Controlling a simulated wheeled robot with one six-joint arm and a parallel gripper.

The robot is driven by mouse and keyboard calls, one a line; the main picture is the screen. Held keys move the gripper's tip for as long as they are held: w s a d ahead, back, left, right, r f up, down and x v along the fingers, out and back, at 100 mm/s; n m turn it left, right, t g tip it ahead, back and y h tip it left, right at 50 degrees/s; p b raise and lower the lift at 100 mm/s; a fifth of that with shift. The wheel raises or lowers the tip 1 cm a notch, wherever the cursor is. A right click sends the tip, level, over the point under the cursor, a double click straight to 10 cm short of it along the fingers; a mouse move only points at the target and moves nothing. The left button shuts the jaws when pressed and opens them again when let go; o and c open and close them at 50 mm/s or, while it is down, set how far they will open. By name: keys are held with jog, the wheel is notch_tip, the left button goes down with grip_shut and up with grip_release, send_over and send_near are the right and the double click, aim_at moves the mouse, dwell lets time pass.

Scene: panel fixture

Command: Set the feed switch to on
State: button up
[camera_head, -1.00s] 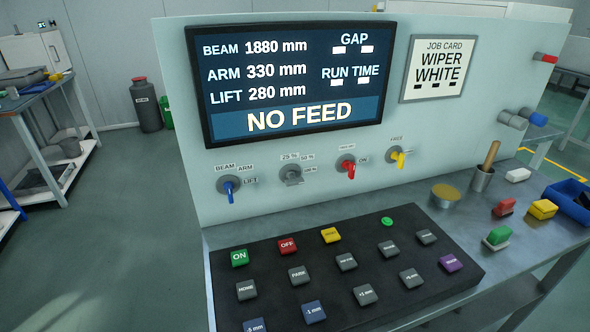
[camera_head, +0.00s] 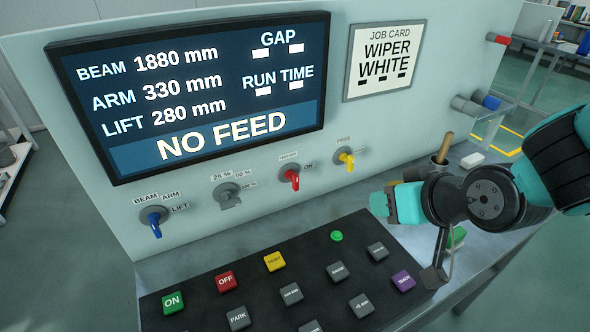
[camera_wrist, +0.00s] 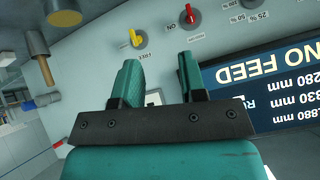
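The feed switch seems to be the red-handled rotary switch (camera_head: 295,180) on the upright panel, with an "ON" label to its right and a small, blurred label above. Its red handle points down, away from "ON". It also shows upside down at the top of the wrist view (camera_wrist: 190,15). The display (camera_head: 200,95) reads "NO FEED". My gripper (camera_head: 396,202) is to the right of the switch and apart from it. In the wrist view its two teal fingers (camera_wrist: 158,72) are apart with nothing between them.
A yellow-handled switch (camera_head: 347,160) is right of the red one, between it and my gripper. A grey selector (camera_head: 230,196) and a blue-handled switch (camera_head: 154,222) are to the left. The button console (camera_head: 260,300) lies below.

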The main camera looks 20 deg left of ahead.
aim_at(297, 182)
jog(key=w+a+f+t+y+p, duration=0.1)
jog(key=w+a+f+p, duration=0.1)
jog(key=a, duration=0.5)
jog(key=w+a+f+n+t+y+p, duration=0.1)
jog(key=w+a+f, duration=0.4)
jog(key=a+f, duration=0.1)
jog(key=w+a+f+n+t+y+p, duration=0.1)
jog(key=w+a+f, duration=0.3)
jog(key=a, duration=0.4)
jog(key=shift+w+a+p, duration=0.1)
jog(key=shift+a+p, duration=0.1)
jog(key=shift+p, duration=0.65)
jog(key=shift+r, duration=0.1)
grip_shut()
